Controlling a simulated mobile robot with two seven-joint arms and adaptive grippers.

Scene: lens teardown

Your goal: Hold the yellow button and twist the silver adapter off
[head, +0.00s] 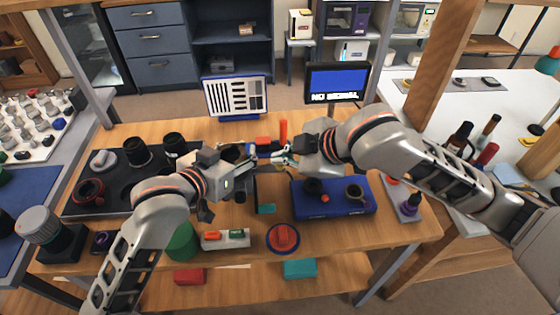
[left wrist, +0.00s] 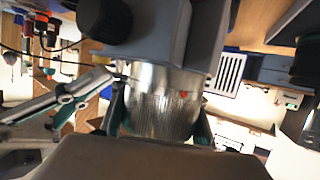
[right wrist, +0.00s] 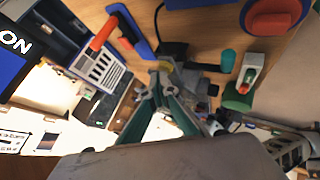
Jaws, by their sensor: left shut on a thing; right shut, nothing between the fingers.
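My left gripper (left wrist: 157,122) is shut around a ribbed silver cylinder with a red dot, which looks like the silver adapter (left wrist: 162,98), under a grey block-like body (left wrist: 170,30) in the left wrist view. In the head view, my left gripper (head: 250,159) is above the middle of the table and the adapter is too small to make out. My right gripper (right wrist: 165,75) is shut and empty. In the head view, its tips (head: 282,158) are close to the left gripper.
A blue stand with dark rings (head: 310,211) lies right of the grippers. A red button on a round blue base (head: 284,238) and a white switch block (head: 212,241) are in front. A dark tray (head: 75,207) with lenses is left. A chart panel (head: 235,97) and monitor (head: 337,82) stand behind.

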